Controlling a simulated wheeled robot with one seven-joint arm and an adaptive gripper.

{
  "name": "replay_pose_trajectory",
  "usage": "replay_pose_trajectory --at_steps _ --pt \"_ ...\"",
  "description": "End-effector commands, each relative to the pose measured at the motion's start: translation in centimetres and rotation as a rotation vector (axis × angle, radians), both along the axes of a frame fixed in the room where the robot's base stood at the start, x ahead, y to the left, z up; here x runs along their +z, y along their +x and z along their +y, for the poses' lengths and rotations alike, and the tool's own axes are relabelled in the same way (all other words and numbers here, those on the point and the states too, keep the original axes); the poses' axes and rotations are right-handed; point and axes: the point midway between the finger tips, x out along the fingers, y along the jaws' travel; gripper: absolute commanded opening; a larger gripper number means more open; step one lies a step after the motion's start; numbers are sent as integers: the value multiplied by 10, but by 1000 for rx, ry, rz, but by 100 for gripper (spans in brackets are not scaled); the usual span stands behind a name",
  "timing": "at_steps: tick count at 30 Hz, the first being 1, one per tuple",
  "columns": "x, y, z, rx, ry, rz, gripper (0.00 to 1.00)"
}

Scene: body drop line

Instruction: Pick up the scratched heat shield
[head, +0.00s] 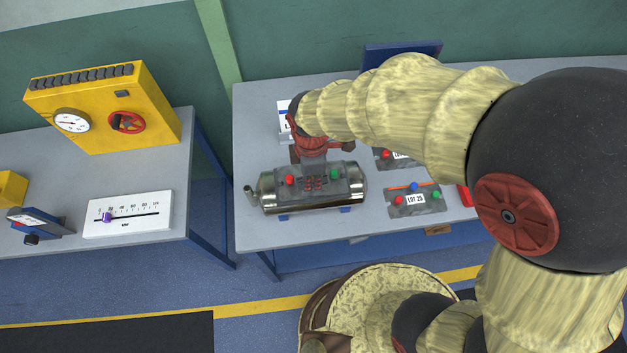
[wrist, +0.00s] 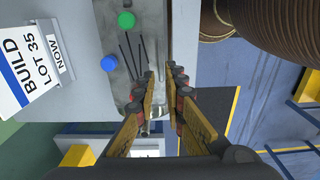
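A grey heat shield (head: 306,197) with a red knob and a green knob lies over a shiny metal canister (head: 355,190) near the table's front edge. In the wrist view the shield (wrist: 125,45) shows a green knob, a blue knob and several dark scratch lines. My gripper (head: 315,184) is over the middle of this shield, pointing down, and hides part of it. In the wrist view my gripper (wrist: 164,72) is open, its two fingers apart at the shield's edge. I cannot tell whether the fingertips touch it.
Another shield (head: 415,201) labelled LOT 25 lies to the right, with a further one (head: 385,160) behind it, partly hidden by my arm. A sign (wrist: 27,60) reads BUILD LOT 35 NOW. A yellow machine (head: 90,105) stands on the left table.

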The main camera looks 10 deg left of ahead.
Motion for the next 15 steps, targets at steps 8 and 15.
replay_pose_trajectory --at_steps 8,15 --pt "-30 -1 -4 -3 -3 3 11" --pt "-63 -1 -8 -3 -1 2 11"
